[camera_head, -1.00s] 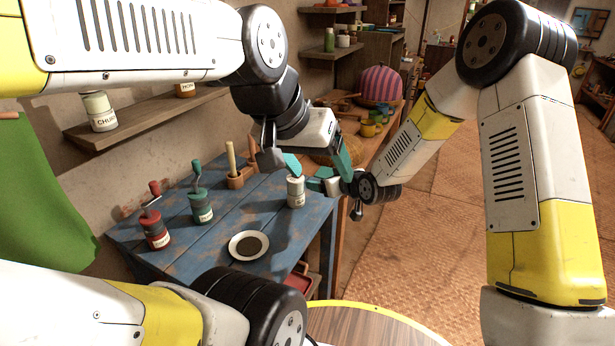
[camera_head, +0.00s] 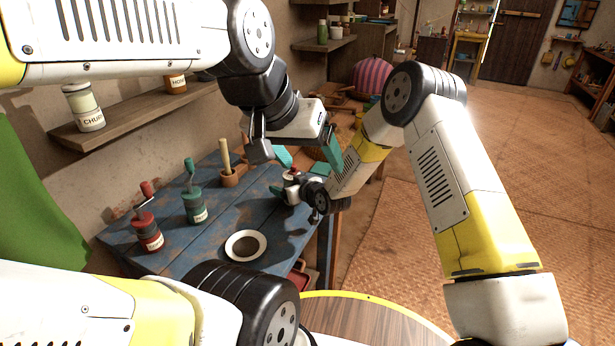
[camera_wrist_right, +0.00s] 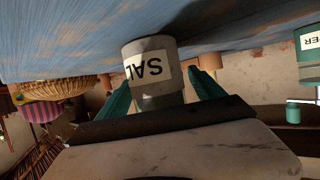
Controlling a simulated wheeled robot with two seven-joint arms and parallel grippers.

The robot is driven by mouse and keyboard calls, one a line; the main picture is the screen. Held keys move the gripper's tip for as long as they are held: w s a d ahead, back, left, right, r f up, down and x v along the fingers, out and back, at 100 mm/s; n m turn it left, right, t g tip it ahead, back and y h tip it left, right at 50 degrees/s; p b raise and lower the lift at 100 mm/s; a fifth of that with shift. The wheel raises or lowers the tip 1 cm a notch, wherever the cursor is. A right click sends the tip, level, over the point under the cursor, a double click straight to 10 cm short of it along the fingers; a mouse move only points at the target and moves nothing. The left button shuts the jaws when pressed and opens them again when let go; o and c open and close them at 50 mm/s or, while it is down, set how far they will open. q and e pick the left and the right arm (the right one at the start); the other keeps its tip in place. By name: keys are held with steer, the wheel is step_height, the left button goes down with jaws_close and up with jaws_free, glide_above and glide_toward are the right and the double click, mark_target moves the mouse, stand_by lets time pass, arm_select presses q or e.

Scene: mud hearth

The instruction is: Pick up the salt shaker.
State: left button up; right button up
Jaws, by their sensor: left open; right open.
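The salt shaker (camera_wrist_right: 150,68) is a pale grey jar with a white label reading "SAL". In the right wrist view it stands on the blue table between the teal fingers of my right gripper (camera_wrist_right: 160,84), which is open around it. In the head view the salt shaker (camera_head: 291,187) is partly hidden by that gripper at the table's right end. My left gripper (camera_head: 308,154) is open and empty, above and behind the shaker in the head view, its teal fingers spread.
The blue table (camera_head: 215,232) also holds a red grinder (camera_head: 149,234), a teal grinder (camera_head: 194,208), a wooden holder (camera_head: 231,176) and a white dish (camera_head: 246,246) with dark contents. A wall shelf (camera_head: 130,118) is at left. Woven floor (camera_head: 400,245) is clear at right.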

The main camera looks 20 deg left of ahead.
steer(key=shift+w+a, duration=0.1)
steer(key=shift+c, duration=0.3)
steer(key=c, duration=1.4)
steer(key=shift+c, duration=0.4)
steer(key=shift+r, duration=0.1)
